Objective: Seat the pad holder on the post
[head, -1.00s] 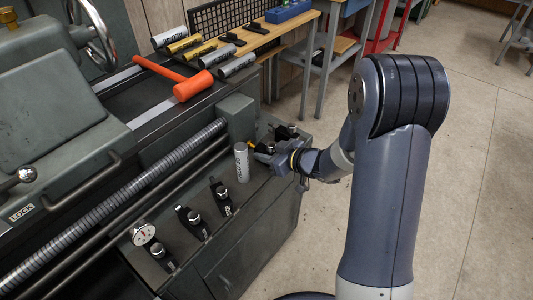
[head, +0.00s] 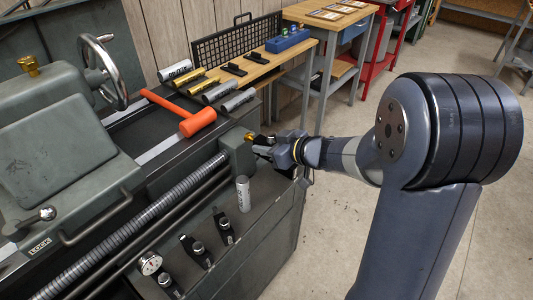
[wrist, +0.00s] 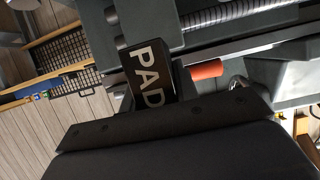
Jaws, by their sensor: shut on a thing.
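My gripper (head: 276,151) is shut on the pad holder (head: 261,147), a small dark block, above the back right end of the machine's front ledge. In the wrist view the pad holder (wrist: 151,75) shows its black face with white letters "PAD", just beyond the dark gripper body (wrist: 185,150). In the head view it is partly hidden by the gripper, beside a grey housing (head: 236,152). I cannot make out the post for certain, nor whether the holder touches anything.
A silver cylinder (head: 243,194) stands on the ledge, with black holders (head: 224,228) and a dial gauge (head: 150,263) in front of it. An orange mallet (head: 196,122) lies on the machine. A wooden bench (head: 262,68) stands behind. Open floor lies to the right.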

